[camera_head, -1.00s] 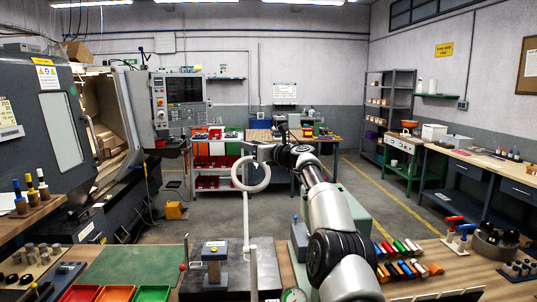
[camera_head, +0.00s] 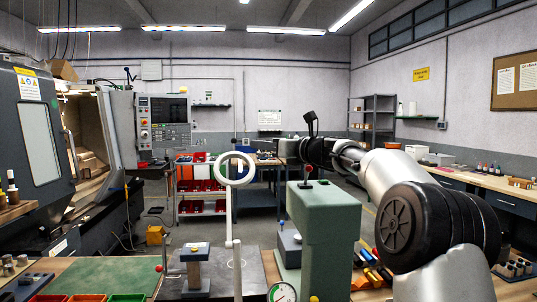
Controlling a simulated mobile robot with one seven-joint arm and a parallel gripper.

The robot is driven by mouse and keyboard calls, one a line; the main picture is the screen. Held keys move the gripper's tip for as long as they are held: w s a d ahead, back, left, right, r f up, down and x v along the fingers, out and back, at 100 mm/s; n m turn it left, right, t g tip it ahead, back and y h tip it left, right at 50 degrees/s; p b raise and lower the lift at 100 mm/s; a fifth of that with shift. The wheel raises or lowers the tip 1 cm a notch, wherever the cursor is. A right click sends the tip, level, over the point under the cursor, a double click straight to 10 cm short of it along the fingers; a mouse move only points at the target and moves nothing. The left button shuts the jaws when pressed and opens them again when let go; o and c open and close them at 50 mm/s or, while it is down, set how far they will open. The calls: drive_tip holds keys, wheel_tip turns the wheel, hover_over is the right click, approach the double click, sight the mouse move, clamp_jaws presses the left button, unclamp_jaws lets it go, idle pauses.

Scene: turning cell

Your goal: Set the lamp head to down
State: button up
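The lamp has a white ring head (camera_head: 217,170) on a thin white upright pole (camera_head: 229,215), which rises from the bench in the middle of the picture. The ring faces me nearly flat-on, standing upright at the pole's top. My gripper (camera_head: 281,148) is at the end of my arm, which reaches in from the right. In the picture it lies to the right of the ring and slightly above its middle, with a gap between. Its fingers are small and face away, so I cannot tell whether they are open. Nothing is visibly held.
A green press-like machine (camera_head: 325,212) stands below my arm, right of the pole. A blue-topped grey block (camera_head: 195,258) stands left of the pole on a dark plate. A dial gauge (camera_head: 282,292) is at the front edge. A lathe (camera_head: 40,150) fills the left.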

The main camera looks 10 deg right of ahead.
drive_tip(key=shift+s+d, duration=0.3)
drive_tip(key=shift+s, duration=0.2)
